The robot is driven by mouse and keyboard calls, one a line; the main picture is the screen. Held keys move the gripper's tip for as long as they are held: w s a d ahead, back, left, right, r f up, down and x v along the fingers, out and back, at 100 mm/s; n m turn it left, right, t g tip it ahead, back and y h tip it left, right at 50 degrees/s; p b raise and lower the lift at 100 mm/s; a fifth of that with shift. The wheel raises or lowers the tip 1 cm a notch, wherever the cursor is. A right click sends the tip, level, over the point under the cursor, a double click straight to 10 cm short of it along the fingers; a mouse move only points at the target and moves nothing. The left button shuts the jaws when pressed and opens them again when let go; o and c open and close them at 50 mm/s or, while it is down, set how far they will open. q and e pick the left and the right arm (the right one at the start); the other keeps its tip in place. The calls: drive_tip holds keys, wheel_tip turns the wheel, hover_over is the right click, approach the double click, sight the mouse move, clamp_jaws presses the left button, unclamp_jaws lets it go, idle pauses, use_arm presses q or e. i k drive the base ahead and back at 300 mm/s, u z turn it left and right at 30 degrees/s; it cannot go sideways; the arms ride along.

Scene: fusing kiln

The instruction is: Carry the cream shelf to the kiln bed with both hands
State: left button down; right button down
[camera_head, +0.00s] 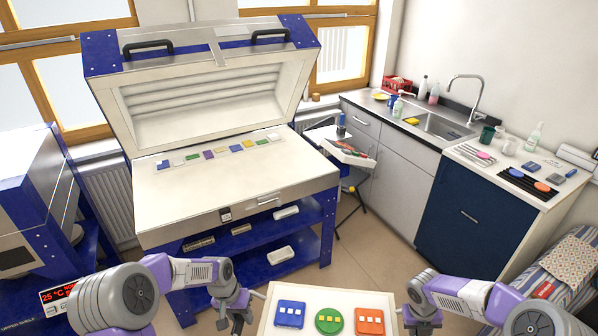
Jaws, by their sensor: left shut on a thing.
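The cream shelf (345,290) is at the bottom centre, in front of me, cut off by the frame's lower edge. A blue square, a green disc and an orange square lie on it, each with small pale pieces. My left gripper (243,312) is shut on the shelf at its left edge. My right gripper (418,318) is at the shelf's right edge; its fingertips are too unclear to show whether it grips. The kiln bed (235,185) is farther back on the left, pale, under a raised lid (200,100), with a row of small coloured tiles towards its back.
The kiln's blue stand (328,225) holds pale blocks on lower shelves. A small stand (345,150) with colourful items is right of the kiln. A sink counter (420,125) and navy cabinet (465,215) line the right. Open floor (365,250) lies between shelf and kiln.

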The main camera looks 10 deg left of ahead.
sight(234, 173)
drive_tip(key=u, duration=0.3)
drive_tip(key=i, duration=1.85)
drive_tip(key=u, duration=0.5)
drive_tip(key=i, duration=1.2)
drive_tip(key=u, duration=0.4)
